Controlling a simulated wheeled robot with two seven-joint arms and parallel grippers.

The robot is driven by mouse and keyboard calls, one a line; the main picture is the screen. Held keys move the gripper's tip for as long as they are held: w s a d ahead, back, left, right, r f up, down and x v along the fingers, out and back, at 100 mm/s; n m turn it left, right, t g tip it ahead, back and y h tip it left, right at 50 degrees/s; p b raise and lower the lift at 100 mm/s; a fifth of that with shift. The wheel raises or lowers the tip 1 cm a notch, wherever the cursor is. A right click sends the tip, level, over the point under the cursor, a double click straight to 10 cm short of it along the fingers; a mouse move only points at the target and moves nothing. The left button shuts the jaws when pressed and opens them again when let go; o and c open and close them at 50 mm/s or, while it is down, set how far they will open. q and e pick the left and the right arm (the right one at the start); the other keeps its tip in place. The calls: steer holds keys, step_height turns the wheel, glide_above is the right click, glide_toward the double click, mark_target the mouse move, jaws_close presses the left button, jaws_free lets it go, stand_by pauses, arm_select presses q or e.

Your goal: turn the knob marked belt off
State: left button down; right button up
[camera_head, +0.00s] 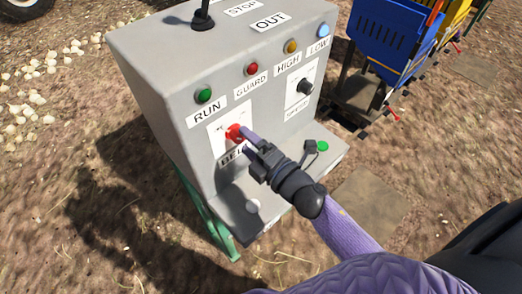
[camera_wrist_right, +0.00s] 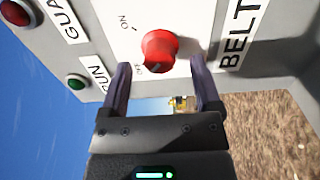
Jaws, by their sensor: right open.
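The red belt knob (camera_head: 233,132) sits on a white plate on the grey control box, above the BELT label. In the right wrist view the knob (camera_wrist_right: 160,48) stands between an ON mark (camera_wrist_right: 125,22) and an OFF mark (camera_wrist_right: 139,68). Its exact pointing is hard to tell. My right gripper (camera_head: 246,135) is at the knob in the head view, partly covering the plate and label. In the wrist view this gripper (camera_wrist_right: 160,72) is open, its two fingers on either side of the knob's near edge; contact is unclear. My left gripper is out of view.
A black speed knob (camera_head: 305,87) is to the right on the panel. Lamps, including the green RUN lamp (camera_head: 204,96), line the panel above. A black lever (camera_head: 202,15) stands on top.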

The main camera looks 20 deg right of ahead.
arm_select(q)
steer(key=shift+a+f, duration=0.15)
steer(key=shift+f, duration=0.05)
arm_select(e)
steer(key=v, duration=0.7)
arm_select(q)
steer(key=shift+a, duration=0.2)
arm_select(e)
steer(key=shift+s, duration=0.1)
